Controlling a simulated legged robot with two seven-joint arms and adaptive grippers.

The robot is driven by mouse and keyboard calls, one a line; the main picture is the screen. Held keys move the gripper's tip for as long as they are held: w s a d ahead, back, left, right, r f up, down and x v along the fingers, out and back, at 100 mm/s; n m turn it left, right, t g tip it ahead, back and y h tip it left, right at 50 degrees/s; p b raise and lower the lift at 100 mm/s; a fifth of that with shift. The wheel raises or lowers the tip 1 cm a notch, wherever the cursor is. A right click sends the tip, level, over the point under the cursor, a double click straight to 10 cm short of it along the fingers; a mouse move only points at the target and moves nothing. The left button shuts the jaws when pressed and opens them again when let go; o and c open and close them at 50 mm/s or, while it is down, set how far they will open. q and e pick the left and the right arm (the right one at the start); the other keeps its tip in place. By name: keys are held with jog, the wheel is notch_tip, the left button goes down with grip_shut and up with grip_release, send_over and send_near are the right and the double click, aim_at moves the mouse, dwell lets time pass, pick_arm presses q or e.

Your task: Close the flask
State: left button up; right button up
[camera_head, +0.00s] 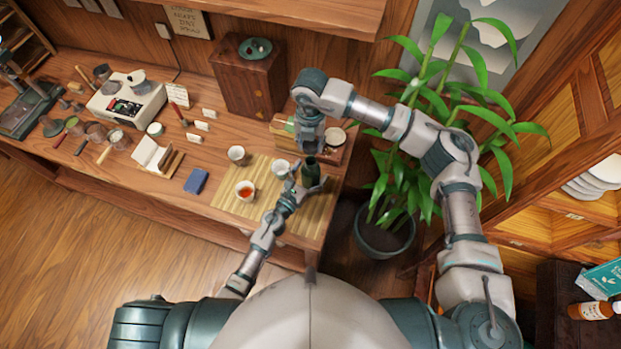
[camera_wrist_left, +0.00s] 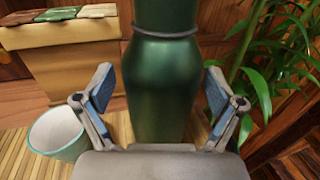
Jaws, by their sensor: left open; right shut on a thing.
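The dark green flask (camera_head: 311,170) stands upright near the right end of the bamboo mat (camera_head: 263,170). My left gripper (camera_head: 306,187) is open, with its fingers on either side of the flask body. In the left wrist view the flask (camera_wrist_left: 162,85) rises between the spread fingers, with small gaps beside it. A thin dark ring (camera_wrist_left: 171,35) circles its neck, and a green upper part (camera_wrist_left: 166,12) continues above, cut by the frame edge. My right gripper (camera_head: 309,149) comes from above, shut on what seems to be the flask's lid. The gripper hides that lid in the head view.
White cups (camera_head: 237,153) (camera_head: 281,166) and a cup of red tea (camera_head: 245,189) stand left of the flask. A wooden tray (camera_head: 338,153) lies behind. The table's right edge is close, with a potted plant (camera_head: 384,238) beyond.

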pick_arm(q)
grip_shut()
pick_arm(e)
send_over(311, 159)
jog(key=s, duration=0.2)
jog(key=shift+w+f, duration=0.1)
jog(key=shift+f, duration=2.35)
jog(key=shift+f, duration=0.1)
jog(key=shift+f, duration=0.8)
jog(key=shift+f, duration=0.55)
